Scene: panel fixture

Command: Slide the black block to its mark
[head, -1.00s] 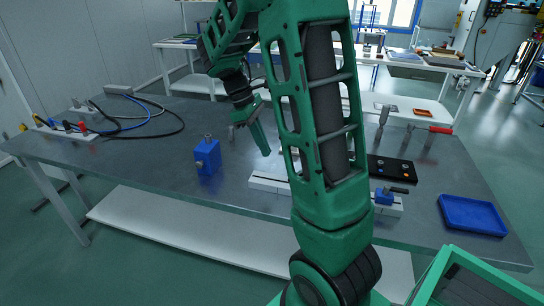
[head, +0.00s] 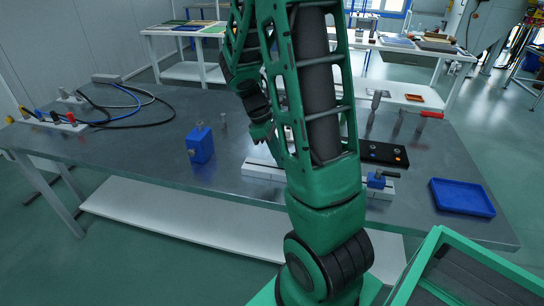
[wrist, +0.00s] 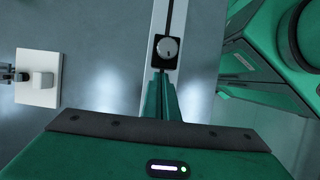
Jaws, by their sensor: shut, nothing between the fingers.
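In the wrist view the black block (wrist: 166,52), with a round silver knob on top, sits on a white rail (wrist: 153,24) with a dark slot. My gripper (wrist: 160,76) is shut and empty, its green fingertips right at the block's near edge. I cannot tell whether they touch it. In the head view the white rail (head: 262,169) lies on the grey table, its middle hidden behind my arm. My gripper (head: 263,134) shows there only in part. The block is hidden in that view, and I cannot make out its mark.
A blue box (head: 200,145) stands left of the rail. A blue clamp-like part (head: 376,180) is at the rail's right end. A black panel (head: 382,153) lies behind it, and a blue tray (head: 462,197) lies at the right. Cables (head: 125,106) lie at the back left.

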